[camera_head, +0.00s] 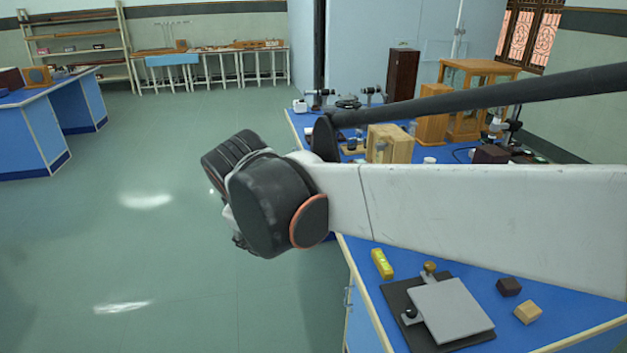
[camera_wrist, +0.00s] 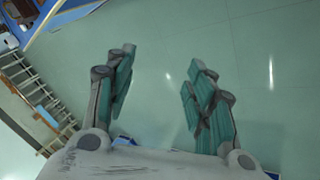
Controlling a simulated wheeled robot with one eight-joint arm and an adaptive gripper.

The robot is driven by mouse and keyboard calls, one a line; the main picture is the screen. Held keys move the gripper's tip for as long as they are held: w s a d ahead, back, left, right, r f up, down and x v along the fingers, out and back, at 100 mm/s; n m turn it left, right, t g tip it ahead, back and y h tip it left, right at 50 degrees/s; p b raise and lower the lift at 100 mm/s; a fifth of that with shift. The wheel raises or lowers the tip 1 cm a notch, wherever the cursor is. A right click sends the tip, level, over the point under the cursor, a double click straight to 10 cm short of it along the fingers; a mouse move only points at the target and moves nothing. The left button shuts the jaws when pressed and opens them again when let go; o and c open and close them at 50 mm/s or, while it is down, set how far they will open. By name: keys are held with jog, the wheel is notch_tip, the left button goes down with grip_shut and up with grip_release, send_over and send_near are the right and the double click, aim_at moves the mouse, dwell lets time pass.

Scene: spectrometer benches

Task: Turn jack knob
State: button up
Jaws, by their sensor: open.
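The jack has a flat grey top plate (camera_head: 450,308) over a black base (camera_head: 398,293) and lies on the blue bench at the lower right of the head view. A dark round knob (camera_head: 410,312) shows at its left edge, and a brass-coloured knob (camera_head: 430,267) stands at its back edge. My gripper (camera_wrist: 160,60) is open and empty in the wrist view, its two fingers spread above the bare floor. In the head view my wrist hangs left of the bench, up and left of the jack, and hides my fingers. The jack is outside the wrist view.
A yellow block (camera_head: 382,264) lies left of the jack; a dark cube (camera_head: 509,286) and a wooden cube (camera_head: 528,312) lie right of it. Farther back, my arm partly hides wooden boxes (camera_head: 390,145) and instruments on the bench. The green floor (camera_head: 130,240) at left is clear.

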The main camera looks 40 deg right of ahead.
jog(key=w+d+f+n+g+h+p, duration=0.1)
jog(key=w+d+f+n+g+h, duration=0.2)
jog(key=w+d, duration=0.75)
jog(key=w+d+f+n+g+h+p, duration=0.1)
jog(key=w+d+n+g+h, duration=0.3)
jog(key=w+d, duration=0.65)
jog(key=d+f+n+g+h, duration=0.25)
jog(key=d+f, duration=0.25)
jog(key=f, duration=0.4)
jog(key=d+f+n+g+h, duration=0.1)
jog(key=d+f+g+h, duration=0.3)
jog(key=f, duration=0.6)
jog(key=shift+y, duration=0.65)
jog(key=b+x, duration=0.1)
jog(key=x, duration=0.3)
jog(key=b+x, duration=0.1)
jog(key=x, duration=0.4)
jog(key=b+x, duration=0.1)
jog(key=x, duration=0.4)
jog(key=shift+s+r, duration=0.1)
jog(key=shift+r, duration=0.2)
jog(key=c, duration=1.1)
